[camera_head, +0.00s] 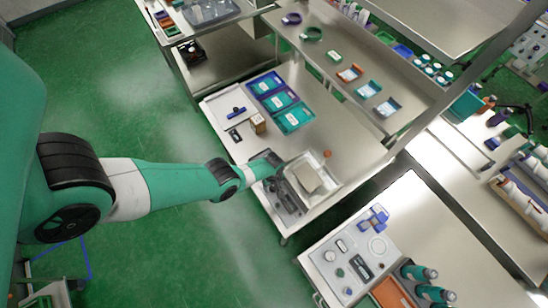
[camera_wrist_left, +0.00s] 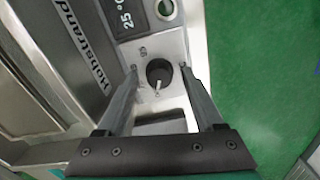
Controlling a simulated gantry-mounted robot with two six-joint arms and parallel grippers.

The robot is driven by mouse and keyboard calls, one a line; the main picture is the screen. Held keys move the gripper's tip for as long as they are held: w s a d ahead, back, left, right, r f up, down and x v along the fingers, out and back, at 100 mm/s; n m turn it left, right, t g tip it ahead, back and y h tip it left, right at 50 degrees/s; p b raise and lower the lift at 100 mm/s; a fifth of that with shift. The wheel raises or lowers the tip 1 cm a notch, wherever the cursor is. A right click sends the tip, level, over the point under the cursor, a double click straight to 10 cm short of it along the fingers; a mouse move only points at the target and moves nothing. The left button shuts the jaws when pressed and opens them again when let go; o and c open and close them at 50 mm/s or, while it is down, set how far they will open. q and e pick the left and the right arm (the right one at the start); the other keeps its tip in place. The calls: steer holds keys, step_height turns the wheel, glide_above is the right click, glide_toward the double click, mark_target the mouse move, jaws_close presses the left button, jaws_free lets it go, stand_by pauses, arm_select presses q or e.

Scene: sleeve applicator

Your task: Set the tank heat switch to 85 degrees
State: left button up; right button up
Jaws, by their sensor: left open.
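The tank heat switch looks to be the round black knob (camera_wrist_left: 158,73) on a grey metal panel in the left wrist view. Its white pointer points toward the bottom of the picture. A small mark beside it is hard to read. A dark display (camera_wrist_left: 128,18) reads about 25 °C. My left gripper (camera_wrist_left: 159,69) is open, with one finger on each side of the knob; I cannot tell whether they touch it. In the head view my left arm reaches over the unit's panel (camera_head: 283,205), and the knob is too small to tell there. My right gripper is not in view.
A second round control (camera_wrist_left: 165,8) sits at the wrist view's top edge. Beside the unit in the head view is a pale basin (camera_head: 327,168). Blue trays (camera_head: 273,92) lie further back on the bench. Green floor (camera_head: 215,260) lies open in front.

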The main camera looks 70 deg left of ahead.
arm_select(q)
jaws_close()
stand_by(0.3)
steer(key=shift+m, duration=0.5)
steer(key=m, duration=0.3)
steer(key=shift+m, duration=0.4)
steer(key=m, duration=0.9)
steer(key=shift+m, duration=2)
